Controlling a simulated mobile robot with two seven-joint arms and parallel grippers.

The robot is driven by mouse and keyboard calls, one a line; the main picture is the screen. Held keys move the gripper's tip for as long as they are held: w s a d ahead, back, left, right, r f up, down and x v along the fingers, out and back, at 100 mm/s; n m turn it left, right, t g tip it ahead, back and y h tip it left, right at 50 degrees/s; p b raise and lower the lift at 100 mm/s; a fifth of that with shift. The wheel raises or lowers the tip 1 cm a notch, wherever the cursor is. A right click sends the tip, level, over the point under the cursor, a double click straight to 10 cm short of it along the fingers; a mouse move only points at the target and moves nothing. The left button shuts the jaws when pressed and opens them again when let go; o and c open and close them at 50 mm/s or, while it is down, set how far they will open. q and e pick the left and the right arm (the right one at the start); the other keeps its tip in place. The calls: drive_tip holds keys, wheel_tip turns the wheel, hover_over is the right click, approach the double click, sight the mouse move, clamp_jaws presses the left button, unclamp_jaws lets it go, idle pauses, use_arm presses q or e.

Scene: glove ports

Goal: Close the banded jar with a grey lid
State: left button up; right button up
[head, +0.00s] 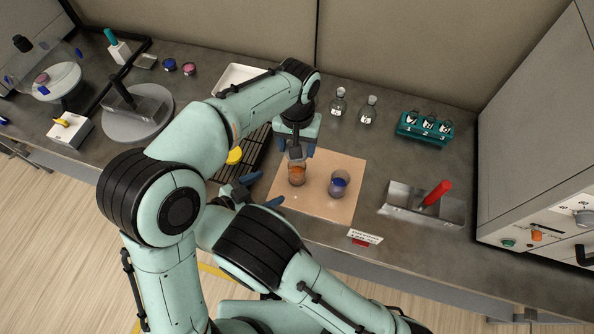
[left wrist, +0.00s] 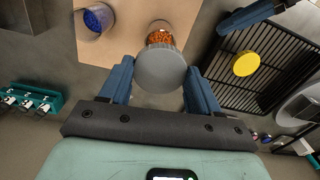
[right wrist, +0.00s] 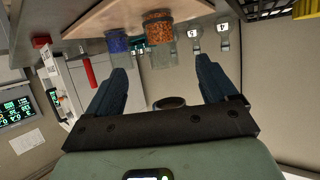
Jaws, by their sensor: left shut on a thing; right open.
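My left gripper (head: 297,149) is shut on a round grey lid (left wrist: 161,71). It holds the lid over a clear jar with orange contents (head: 297,176); whether lid and jar touch I cannot tell. In the left wrist view the lid covers part of this jar (left wrist: 160,36). The jar stands upright on a tan mat (head: 325,205). A second open jar with blue contents (head: 339,184) stands to its right. No band is clear on either jar. My right gripper (head: 266,190) is open and empty, left of the orange jar. The orange jar also shows in the right wrist view (right wrist: 160,30).
A yellow lid (left wrist: 246,63) lies on a black rack (left wrist: 275,75) left of the mat. A metal tray (head: 400,200) with a red-handled tool (head: 436,193) is at the right. Bottles (head: 368,110) and a teal tube rack (head: 424,129) stand behind. A small sign (head: 365,237) stands at the front.

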sight(290, 176)
use_arm(q)
drive_tip(key=shift+w, duration=0.1)
use_arm(e)
drive_tip(key=x, duration=1.2)
drive_tip(key=shift+w, duration=0.1)
drive_tip(key=c, duration=1.5)
use_arm(q)
drive_tip(key=shift+f, duration=2.5)
